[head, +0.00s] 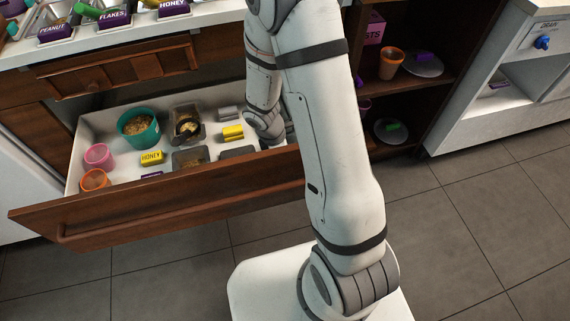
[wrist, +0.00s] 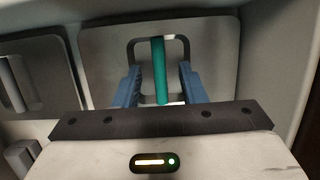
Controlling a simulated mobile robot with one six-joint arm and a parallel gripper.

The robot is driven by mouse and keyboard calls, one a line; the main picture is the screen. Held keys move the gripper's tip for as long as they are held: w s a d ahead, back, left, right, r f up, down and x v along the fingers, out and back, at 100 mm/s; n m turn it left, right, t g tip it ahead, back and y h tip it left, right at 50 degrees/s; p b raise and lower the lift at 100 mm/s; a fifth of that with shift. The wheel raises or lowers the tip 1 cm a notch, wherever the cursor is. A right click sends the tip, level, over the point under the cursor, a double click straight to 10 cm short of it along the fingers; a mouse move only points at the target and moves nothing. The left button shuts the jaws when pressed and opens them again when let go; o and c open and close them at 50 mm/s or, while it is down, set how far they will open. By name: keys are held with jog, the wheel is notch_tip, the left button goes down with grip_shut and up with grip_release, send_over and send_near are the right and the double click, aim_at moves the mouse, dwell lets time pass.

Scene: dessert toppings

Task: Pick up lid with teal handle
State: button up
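The lid (wrist: 212,62) is a grey plate with an upright teal handle (wrist: 158,78), in the middle of the wrist view. My gripper (wrist: 159,68) has its two blue fingers on either side of the teal handle. The fingers are open, with a gap visible between each finger and the handle. In the head view my arm reaches down into the right end of the open drawer (head: 190,202). My own arm hides the gripper and the teal-handled lid there.
Another grey lid (wrist: 50,72) with a pale handle lies to the left in the wrist view. The drawer wall (wrist: 296,70) is close on the right. The drawer also holds a teal tub (head: 139,120), a pink cup (head: 98,155) and a yellow honey label (head: 152,157).

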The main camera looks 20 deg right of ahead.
jog(key=shift+f, duration=0.1)
grip_shut()
dwell(0.3)
